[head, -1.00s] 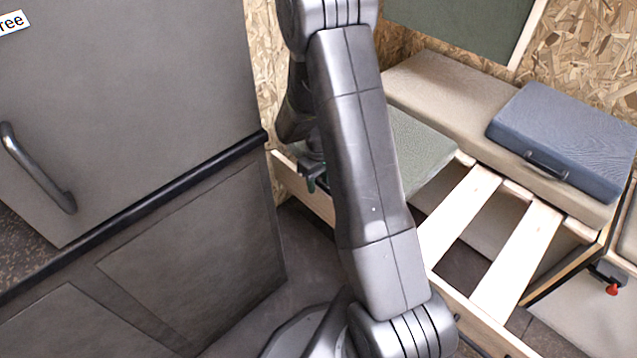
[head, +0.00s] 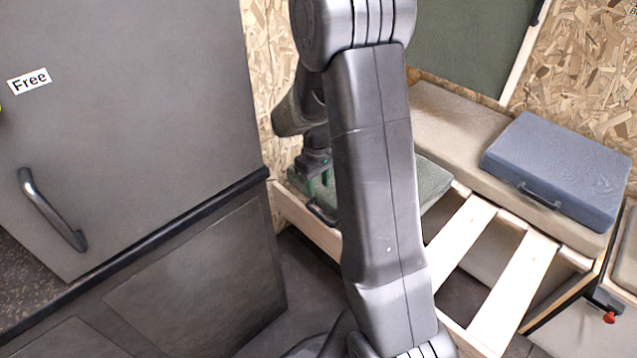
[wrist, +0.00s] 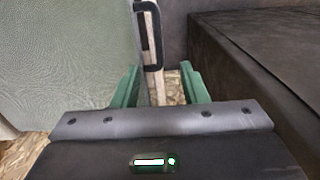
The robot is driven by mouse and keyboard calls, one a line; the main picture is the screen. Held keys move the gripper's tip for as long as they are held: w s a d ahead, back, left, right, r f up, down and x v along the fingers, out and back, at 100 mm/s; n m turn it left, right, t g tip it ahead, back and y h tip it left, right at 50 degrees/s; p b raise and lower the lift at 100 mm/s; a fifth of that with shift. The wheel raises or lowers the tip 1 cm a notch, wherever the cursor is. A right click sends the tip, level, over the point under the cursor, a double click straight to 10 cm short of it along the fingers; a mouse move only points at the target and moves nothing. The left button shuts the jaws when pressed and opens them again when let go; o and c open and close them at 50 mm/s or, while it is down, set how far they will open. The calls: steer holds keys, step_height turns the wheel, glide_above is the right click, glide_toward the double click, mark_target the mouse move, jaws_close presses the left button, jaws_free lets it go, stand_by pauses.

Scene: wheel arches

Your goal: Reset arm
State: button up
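My gripper (wrist: 160,85) shows in the wrist view with its two green fingers spread apart and nothing held between them. In the head view my gripper (head: 312,182) is partly hidden behind my arm. It is low, by the left end of the wooden bench frame (head: 306,222).
A grey cabinet (head: 120,110) with a metal handle and a "Free" label stands at left. A blue case (head: 560,165) rests on a beige cushion (head: 450,118). Bare slats (head: 515,290) span the frame's right part.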

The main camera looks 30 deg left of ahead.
mark_target(318, 215)
steer(key=shift+f, duration=0.1)
step_height(318, 215, down, 14)
steer(key=b, duration=0.3)
steer(key=shift+r+b, duration=0.2)
steer(key=shift+b, duration=0.2)
